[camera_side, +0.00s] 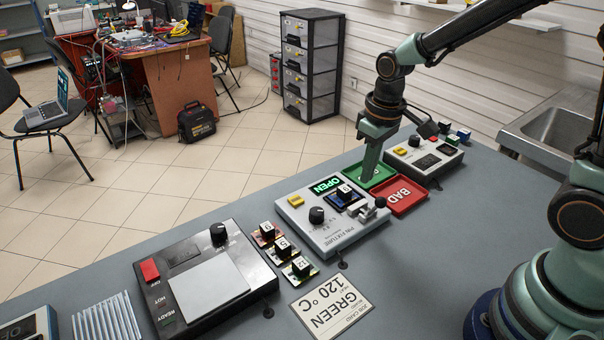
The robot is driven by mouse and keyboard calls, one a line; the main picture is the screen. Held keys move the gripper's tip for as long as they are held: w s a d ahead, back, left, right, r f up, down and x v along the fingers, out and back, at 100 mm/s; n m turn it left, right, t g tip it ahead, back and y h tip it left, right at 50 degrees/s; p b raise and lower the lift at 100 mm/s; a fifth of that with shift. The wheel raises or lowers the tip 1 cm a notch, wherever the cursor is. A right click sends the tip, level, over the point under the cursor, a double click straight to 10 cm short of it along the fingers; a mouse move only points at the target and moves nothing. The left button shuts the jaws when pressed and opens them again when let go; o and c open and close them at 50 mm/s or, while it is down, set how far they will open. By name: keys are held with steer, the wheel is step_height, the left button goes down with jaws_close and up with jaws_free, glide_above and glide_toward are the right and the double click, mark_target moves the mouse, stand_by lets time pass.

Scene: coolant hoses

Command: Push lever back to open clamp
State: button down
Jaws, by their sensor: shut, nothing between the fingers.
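The grey pin fixture (335,220) stands on the bench near the middle of the view. Its green display (326,185) reads OPEN. A small metal clamp (366,212) sits at its right end, with a lever that carries a black ball knob (381,202). A dark blue block marked with a number (345,193) sits on the fixture, left of the clamp. My gripper (368,177) points down, its fingers together and empty. It is behind the knob in the picture, close to the green tray; I cannot tell whether it touches anything.
The green tray (382,174) and red BAD tray (400,196) lie right of the fixture. Another control box (424,158) stands behind them. Several numbered pieces (283,247), a black heater unit (205,279) and a job card (332,306) lie left and in front.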

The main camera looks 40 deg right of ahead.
steer(key=s+r, duration=0.5)
steer(key=s, duration=0.2)
steer(key=shift+d+r, duration=0.2)
steer(key=shift+d, duration=0.05)
steer(key=shift+s, duration=0.1)
step_height(320, 180, up, 6)
steer(key=d+m+t, duration=0.1)
steer(key=t, duration=0.3)
steer(key=shift+s+r+m, duration=0.25)
steer(key=shift+s+m, duration=0.15)
